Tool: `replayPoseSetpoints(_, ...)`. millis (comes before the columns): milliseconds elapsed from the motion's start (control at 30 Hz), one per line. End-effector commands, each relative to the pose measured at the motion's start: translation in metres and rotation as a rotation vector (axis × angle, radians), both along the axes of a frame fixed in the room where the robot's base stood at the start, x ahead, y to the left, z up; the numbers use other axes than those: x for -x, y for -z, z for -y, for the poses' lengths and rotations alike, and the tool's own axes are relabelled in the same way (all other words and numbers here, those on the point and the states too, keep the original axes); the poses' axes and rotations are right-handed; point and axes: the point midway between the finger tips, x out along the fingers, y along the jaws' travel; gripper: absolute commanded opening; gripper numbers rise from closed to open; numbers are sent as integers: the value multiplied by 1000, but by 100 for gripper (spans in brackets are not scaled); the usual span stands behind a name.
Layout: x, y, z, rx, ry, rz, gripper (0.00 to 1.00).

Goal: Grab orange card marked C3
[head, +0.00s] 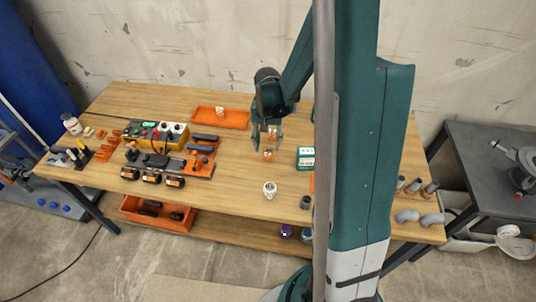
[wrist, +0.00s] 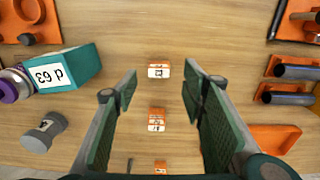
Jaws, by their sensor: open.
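Several small orange cards with white labels lie on the wooden table. In the wrist view one card (wrist: 159,69) lies just beyond my fingertips, one card (wrist: 157,119) lies between the fingers, and another card (wrist: 160,166) is cut off by the bottom edge. The labels are too small to read surely, so I cannot tell which is C3. In the head view one card (head: 268,155) shows just below my gripper (head: 266,139). My gripper is open and empty, pointing down above the table, with its green fingers (wrist: 160,88) apart on either side of the cards.
A teal box (wrist: 68,70) and grey cylinder (wrist: 44,131) stand left in the wrist view. Dark tools in orange holders (wrist: 292,72) are at right. An orange tray (head: 236,124) lies behind; a white fitting (head: 270,188) stands in front. Wood around the cards is clear.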

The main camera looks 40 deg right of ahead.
Motion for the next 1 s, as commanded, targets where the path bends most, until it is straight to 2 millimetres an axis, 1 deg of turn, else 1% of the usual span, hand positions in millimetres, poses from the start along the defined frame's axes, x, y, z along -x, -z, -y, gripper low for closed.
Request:
replayPoseSetpoints(167, 1, 11, 0, 0, 0, 0, 41)
replayPoseSetpoints(400, 2, 35, 1, 0, 0, 0, 41)
replayPoseSetpoints(600, 2, 48, 1, 0, 0, 0, 41)
replayPoseSetpoints(1000, 2, 51, 1, 0, 0, 0, 41)
